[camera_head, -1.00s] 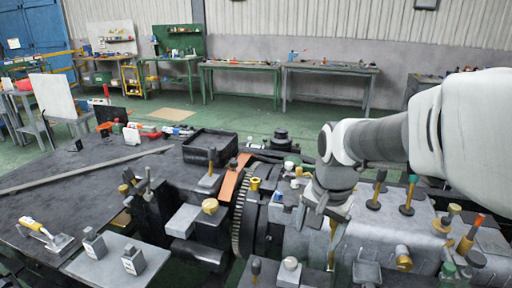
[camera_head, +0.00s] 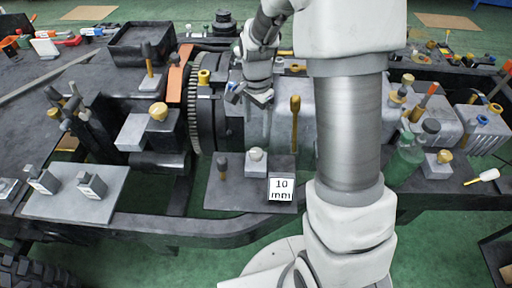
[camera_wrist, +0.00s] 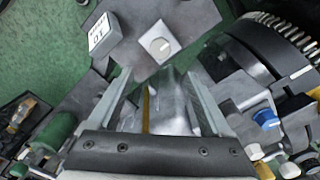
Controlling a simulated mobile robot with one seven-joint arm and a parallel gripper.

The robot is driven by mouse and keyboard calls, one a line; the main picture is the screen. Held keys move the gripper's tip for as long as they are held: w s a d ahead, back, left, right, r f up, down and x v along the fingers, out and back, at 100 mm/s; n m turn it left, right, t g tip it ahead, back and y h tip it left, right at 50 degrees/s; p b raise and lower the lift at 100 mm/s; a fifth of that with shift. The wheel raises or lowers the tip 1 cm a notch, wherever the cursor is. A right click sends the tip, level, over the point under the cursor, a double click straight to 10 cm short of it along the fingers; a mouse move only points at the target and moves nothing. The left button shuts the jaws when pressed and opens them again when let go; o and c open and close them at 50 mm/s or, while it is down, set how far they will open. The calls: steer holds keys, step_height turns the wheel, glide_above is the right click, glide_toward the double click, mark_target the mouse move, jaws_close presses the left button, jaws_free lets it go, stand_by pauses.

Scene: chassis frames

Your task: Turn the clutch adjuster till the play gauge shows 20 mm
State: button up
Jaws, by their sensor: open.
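The play gauge (camera_head: 281,189) is a white plate reading "10 mm" at the front of a dark plate by the machine. It also shows upside down in the wrist view (camera_wrist: 103,34). Beside it, to its left and behind, a pale round knob on a grey block (camera_head: 256,160) appears to be the clutch adjuster. In the wrist view the knob (camera_wrist: 160,46) lies beyond my fingertips, with a dark line across its face. My gripper (camera_head: 250,97) is open and empty, pointing down behind and above the knob, apart from it.
A toothed flywheel (camera_head: 194,105) stands left of my gripper. An upright yellow-brown lever (camera_head: 295,122) is close on its right. A green bottle (camera_head: 405,160) is at the right. The floor in front is clear.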

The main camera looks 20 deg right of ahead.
mark_target(257, 151)
step_height(257, 151, down, 12)
steer(key=shift+f+b, duration=0.1)
steer(key=shift+b, duration=0.5)
jaws_close()
steer(key=shift+n, duration=0.3)
